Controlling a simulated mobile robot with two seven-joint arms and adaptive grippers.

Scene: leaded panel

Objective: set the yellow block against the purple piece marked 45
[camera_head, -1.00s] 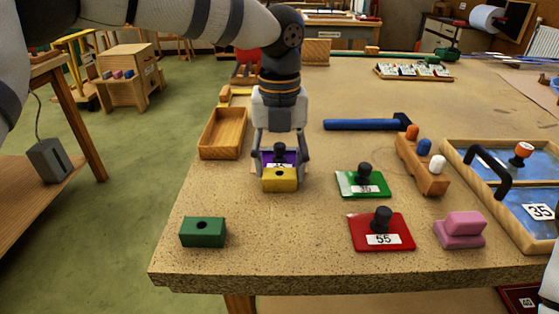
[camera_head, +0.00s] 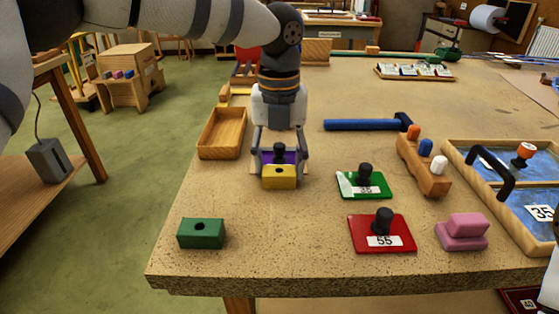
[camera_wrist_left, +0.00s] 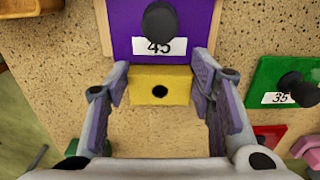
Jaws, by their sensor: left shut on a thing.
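The yellow block (camera_head: 279,177) with a dark hole is between the fingers of my left gripper (camera_head: 279,170), which is shut on it. In the left wrist view the yellow block (camera_wrist_left: 160,86) lies along the near edge of the purple piece (camera_wrist_left: 203,20) marked 45, with no clear gap showing. The purple piece (camera_head: 291,157) has a black knob, and its label is hidden behind the block in the head view. The fingers of my left gripper (camera_wrist_left: 160,92) flank the block in the wrist view. My right gripper is out of view.
A green piece (camera_head: 376,187) and a red piece (camera_head: 398,235) marked 55 lie to the right. A green block (camera_head: 201,233) sits near the front left. A wooden tray (camera_head: 206,153) is left of the gripper. The table between the green block and red piece is clear.

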